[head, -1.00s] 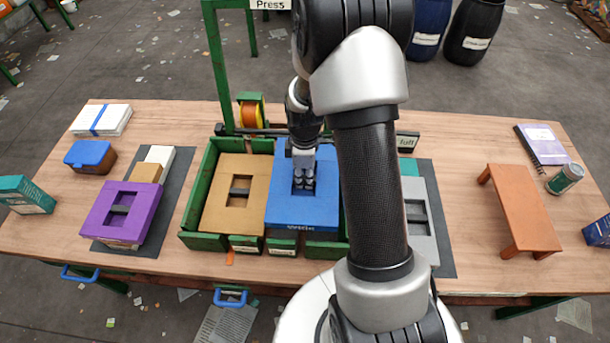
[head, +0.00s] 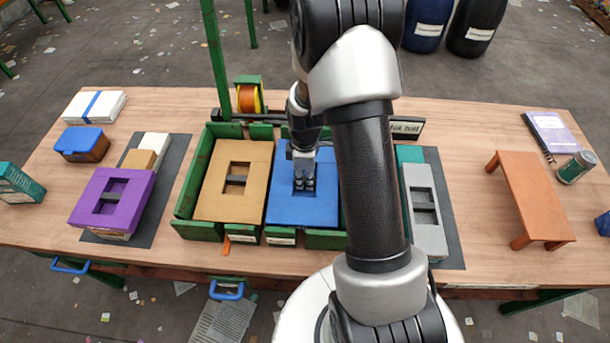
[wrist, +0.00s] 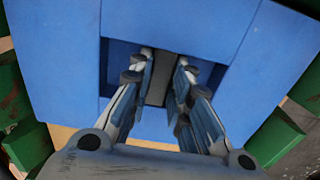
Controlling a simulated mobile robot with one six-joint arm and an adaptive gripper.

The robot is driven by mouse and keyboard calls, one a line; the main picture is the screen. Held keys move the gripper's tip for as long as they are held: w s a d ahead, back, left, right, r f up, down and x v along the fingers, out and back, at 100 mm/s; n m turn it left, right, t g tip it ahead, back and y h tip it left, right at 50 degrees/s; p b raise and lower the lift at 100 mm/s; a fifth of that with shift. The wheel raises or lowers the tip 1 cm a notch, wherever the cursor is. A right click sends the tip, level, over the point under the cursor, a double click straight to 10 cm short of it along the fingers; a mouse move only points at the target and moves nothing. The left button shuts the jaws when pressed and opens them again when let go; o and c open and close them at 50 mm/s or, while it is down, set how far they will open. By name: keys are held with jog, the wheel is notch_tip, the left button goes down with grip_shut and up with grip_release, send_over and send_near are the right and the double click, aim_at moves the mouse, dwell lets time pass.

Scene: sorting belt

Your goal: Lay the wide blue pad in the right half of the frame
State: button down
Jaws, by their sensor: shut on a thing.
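The wide blue pad (head: 304,208) is in the right half of the green frame (head: 186,200), low between its walls and partly behind my arm. My gripper (head: 304,182) is down in the pad's recess, shut on the grip bar there. In the wrist view the fingers (wrist: 160,90) close on both sides of the grey bar, with the blue pad (wrist: 60,60) around them. A tan pad (head: 215,201) lies in the left half of the frame. Whether the blue pad rests fully on the frame's floor cannot be told.
A purple pad (head: 90,212) sits on a stack on a dark mat at left. A grey pad (head: 428,236) lies on a dark mat right of my arm. An orange stand (head: 530,195) is at right. A green post (head: 215,60) rises behind the frame.

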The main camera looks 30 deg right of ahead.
aim_at(305, 179)
dwell(0.3)
jog(key=shift+f+b, duration=0.5)
jog(key=shift+f, duration=0.15)
jog(key=c, duration=1.4)
grip_release()
jog(key=shift+r, duration=0.1)
notch_tip(305, 179, up, 12)
